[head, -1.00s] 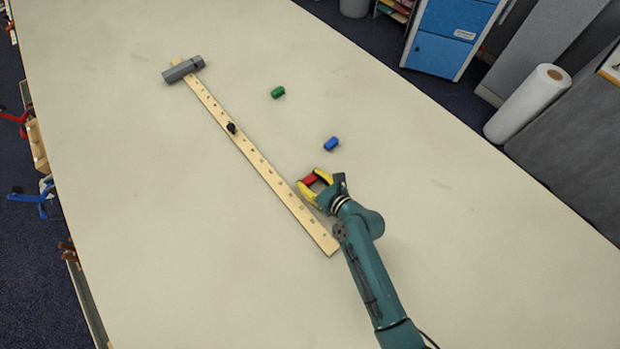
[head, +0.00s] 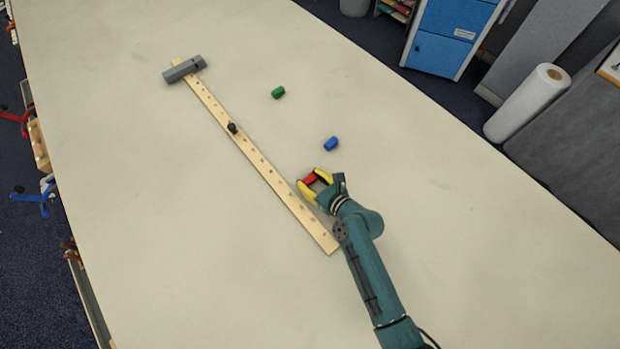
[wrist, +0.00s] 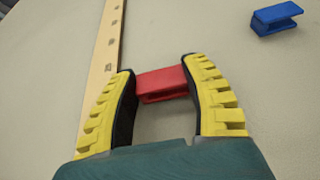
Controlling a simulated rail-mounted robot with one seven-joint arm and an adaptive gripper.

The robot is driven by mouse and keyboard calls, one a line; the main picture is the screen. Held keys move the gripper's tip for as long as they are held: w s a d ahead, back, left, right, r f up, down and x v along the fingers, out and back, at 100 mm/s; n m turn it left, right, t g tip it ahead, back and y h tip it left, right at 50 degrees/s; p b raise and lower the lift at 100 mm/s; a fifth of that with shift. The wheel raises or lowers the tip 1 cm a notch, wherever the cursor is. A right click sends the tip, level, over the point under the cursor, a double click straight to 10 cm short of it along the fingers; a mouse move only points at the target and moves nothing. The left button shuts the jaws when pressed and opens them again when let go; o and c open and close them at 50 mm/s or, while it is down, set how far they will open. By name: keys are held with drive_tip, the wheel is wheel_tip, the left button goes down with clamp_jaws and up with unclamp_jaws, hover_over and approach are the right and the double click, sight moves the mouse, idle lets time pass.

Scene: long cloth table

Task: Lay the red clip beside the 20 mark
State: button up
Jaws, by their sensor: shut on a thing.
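My gripper (head: 315,182) has yellow fingers and is shut on the red clip (head: 311,180), close to the right edge of the wooden ruler (head: 264,167). In the wrist view the red clip (wrist: 163,83) lies between the two fingertips, and the left finger is next to the ruler edge (wrist: 105,50). I cannot tell whether the clip touches the table. The ruler runs from upper left to lower right with small dark marks, too small in the head view to read; I cannot tell which one is 20.
A blue clip (head: 331,143) and a green clip (head: 278,92) lie on the table right of the ruler. A small black piece (head: 232,128) sits on the ruler. A grey block (head: 184,69) lies across its far end. The table (head: 140,200) is clear left of the ruler.

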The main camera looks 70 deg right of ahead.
drive_tip(key=shift+f, duration=0.3)
drive_tip(key=o, duration=0.8)
